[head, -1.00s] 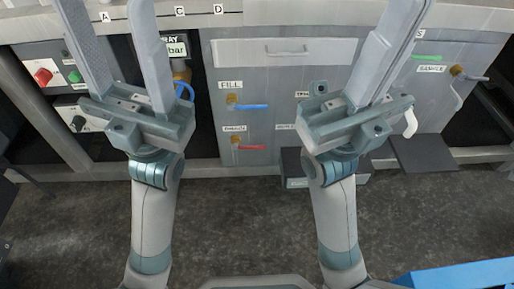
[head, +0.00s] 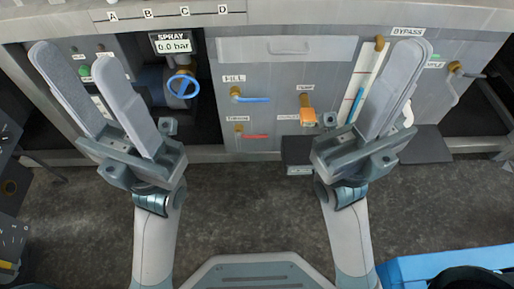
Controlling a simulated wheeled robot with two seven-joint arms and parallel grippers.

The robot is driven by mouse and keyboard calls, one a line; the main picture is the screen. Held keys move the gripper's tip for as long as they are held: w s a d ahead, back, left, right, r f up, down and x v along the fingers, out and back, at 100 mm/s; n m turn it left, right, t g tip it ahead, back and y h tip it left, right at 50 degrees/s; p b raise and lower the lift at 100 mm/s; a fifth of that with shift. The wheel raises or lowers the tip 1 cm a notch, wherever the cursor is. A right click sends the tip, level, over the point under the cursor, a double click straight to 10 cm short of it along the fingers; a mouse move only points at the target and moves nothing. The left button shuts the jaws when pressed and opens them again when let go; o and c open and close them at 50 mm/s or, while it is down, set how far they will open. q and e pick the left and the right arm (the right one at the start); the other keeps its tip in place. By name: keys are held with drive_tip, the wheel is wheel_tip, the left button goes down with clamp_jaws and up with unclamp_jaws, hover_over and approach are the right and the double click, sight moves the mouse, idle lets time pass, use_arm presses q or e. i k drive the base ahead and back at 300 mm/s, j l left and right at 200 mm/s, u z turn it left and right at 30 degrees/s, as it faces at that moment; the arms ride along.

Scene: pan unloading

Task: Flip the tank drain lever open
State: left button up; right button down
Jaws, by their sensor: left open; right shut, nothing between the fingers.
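A red lever (head: 256,136) lies level, pointing right from a brass valve on the grey cabinet front, under a small label too blurred to read surely. A blue lever (head: 254,99) under the FILL label sits above it, also level. My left gripper (head: 72,57) is open and empty, left of both levers, over the dark bay. My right gripper (head: 412,46) is shut and empty, right of the levers, in front of the BYPASS panel. Neither gripper appears to touch a lever. Both levers are unhidden.
An orange handle (head: 307,117) stands right of the red lever. A blue handwheel (head: 182,87) sits under the SPRAY display (head: 173,46). A drawer (head: 290,48) lies above the levers. A blue box (head: 445,268) is at bottom right.

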sight(239, 136)
drive_tip(key=k+j+u, duration=0.15)
drive_tip(key=j, duration=0.2)
drive_tip(key=k+j+u, duration=0.3)
drive_tip(key=j, duration=0.45)
drive_tip(key=k+l, duration=0.05)
drive_tip(key=k, duration=0.05)
